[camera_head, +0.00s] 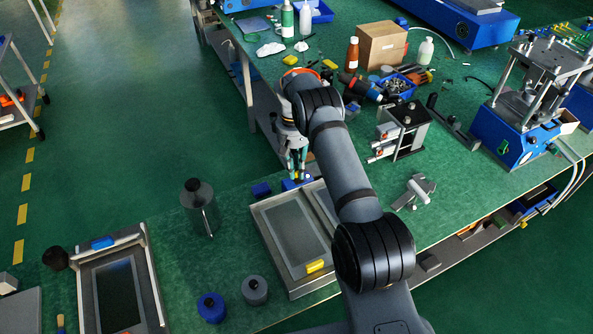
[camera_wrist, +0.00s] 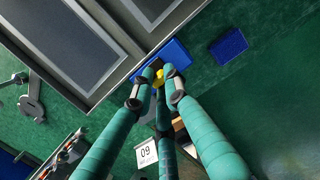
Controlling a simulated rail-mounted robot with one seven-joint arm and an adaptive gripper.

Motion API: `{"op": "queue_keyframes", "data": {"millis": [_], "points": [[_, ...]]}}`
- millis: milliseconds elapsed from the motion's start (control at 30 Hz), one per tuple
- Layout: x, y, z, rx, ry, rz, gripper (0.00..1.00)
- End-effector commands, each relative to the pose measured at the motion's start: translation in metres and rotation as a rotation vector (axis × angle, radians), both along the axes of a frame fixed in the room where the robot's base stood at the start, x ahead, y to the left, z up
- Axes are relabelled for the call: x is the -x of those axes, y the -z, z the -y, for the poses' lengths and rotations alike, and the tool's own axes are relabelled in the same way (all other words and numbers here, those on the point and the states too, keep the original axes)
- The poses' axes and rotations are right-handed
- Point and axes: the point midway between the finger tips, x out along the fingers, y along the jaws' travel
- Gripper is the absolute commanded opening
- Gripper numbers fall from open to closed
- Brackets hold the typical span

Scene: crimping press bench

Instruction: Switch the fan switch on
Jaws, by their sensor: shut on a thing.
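My gripper (camera_head: 297,172) points down at a blue block at the far edge of the framed panel. In the wrist view its teal fingers (camera_wrist: 159,78) close around a small yellow piece (camera_wrist: 158,76) at that blue block (camera_wrist: 164,60). The fingertips partly hide the yellow piece, so its shape and position are unclear. No label marks the fan switch; I cannot tell for certain whether this yellow piece belongs to it. A second blue block (camera_head: 262,190) lies just left of the gripper, clear of it, and also shows in the wrist view (camera_wrist: 228,46).
The metal-framed panel (camera_head: 265,227) lies beside the gripper. A dark cylinder (camera_head: 200,207) stands to its left. A clamp fixture (camera_head: 400,130) and a blue press (camera_head: 500,137) stand to the right. A small white card marked 09 (camera_wrist: 147,153) shows below the fingers.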

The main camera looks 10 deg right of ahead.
Motion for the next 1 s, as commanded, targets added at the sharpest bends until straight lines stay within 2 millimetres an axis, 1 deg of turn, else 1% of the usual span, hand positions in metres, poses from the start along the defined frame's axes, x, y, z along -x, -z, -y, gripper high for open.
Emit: {"op": "queue_keyframes", "data": {"millis": [33,300,333,667,700,1000], "points": [[-0.0003,0.0,0.0061,0.007,0.003,0.0,0.0],[0.0,0.0,0.0065,0.007,0.004,0.0,0.0],[0.0,0.0,0.0066,0.007,0.004,0.0,0.15],[0.0002,0.0002,0.0033,0.005,0.001,-0.001,0.34],[0.0002,0.0002,0.0029,0.003,0.002,0.0,0.36],[-0.0004,-0.0018,0.0015,0.002,0.001,0.0,0.36]]}}
